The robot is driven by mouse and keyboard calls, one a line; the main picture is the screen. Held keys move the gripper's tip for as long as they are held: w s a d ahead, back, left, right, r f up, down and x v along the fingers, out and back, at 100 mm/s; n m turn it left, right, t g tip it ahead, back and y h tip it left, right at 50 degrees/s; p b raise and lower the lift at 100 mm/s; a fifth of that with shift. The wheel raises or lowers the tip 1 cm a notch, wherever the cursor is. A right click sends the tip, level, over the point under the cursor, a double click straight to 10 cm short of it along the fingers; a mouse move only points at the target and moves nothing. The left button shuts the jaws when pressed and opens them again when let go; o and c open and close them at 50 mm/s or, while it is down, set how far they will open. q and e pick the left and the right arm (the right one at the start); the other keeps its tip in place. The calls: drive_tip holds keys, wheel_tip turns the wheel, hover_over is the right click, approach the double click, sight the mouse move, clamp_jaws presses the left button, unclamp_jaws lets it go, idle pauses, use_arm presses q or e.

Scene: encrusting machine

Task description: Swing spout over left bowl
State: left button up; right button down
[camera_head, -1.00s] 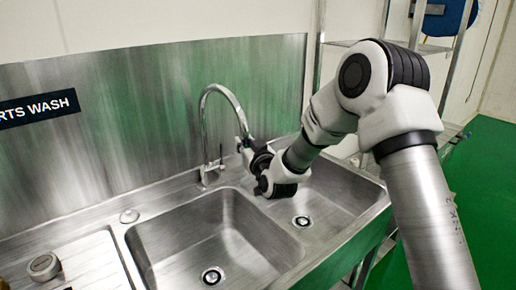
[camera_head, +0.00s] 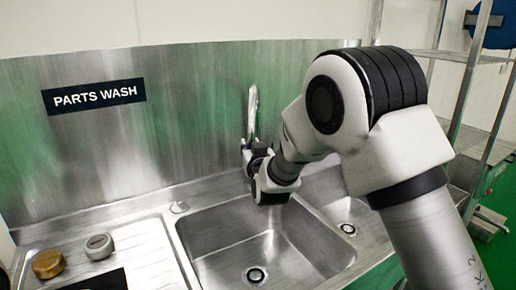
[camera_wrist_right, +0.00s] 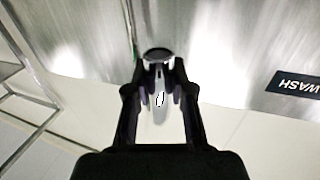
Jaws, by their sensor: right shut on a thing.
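The chrome spout (camera_head: 253,108) of the sink tap rises behind the sink and looks narrow, nearly edge-on, in the head view. My right gripper (camera_head: 247,150) is shut on the spout near its outlet end. In the right wrist view the spout (camera_wrist_right: 160,105) sits between the two dark fingers of my right gripper (camera_wrist_right: 159,90). The left bowl (camera_head: 205,232) is below, and the gripper is above its back edge. My gripper and arm hide the tap's base and lower part. My left gripper is not in view.
The smaller right bowl (camera_head: 368,240) is partly behind my right arm. A drainboard (camera_head: 150,250) at the left holds a bronze knob-like part (camera_head: 48,264) and a grey one (camera_head: 99,246). A steel backsplash with a PARTS WASH sign (camera_head: 94,95) stands behind. A rack stands at the right.

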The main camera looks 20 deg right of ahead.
drive_tip(key=shift+w+a, duration=0.1)
drive_tip(key=shift+a, duration=0.05)
drive_tip(key=c, duration=1)
unclamp_jaws()
drive_tip(key=s, duration=0.4)
drive_tip(key=s+a, duration=0.1)
drive_tip(key=s, duration=0.3)
drive_tip(key=s+a, duration=0.1)
drive_tip(key=s, duration=0.3)
